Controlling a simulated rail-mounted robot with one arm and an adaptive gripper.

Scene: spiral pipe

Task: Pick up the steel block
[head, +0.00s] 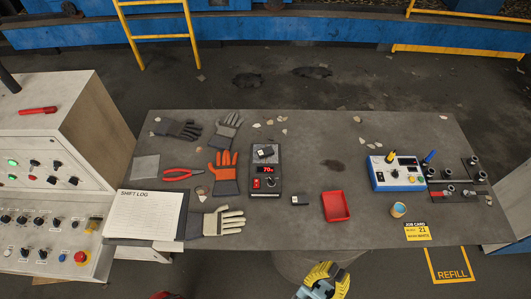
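I cannot tell for certain which thing is the steel block. A flat grey square piece (146,167) lies at the table's left, above the shift log. A small dark block with a pale end (300,199) lies near the table's middle, left of the red tray. A similar small dark piece with a pale patch (265,152) lies on top of the scale.
The grey table (350,150) carries a scale (265,184), a red tray (336,206), several gloves, red pliers (184,174), a shift log (146,213), a blue-and-white instrument (397,174) and a small cup (398,209). Small chips lie scattered. A control console (50,150) stands at left.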

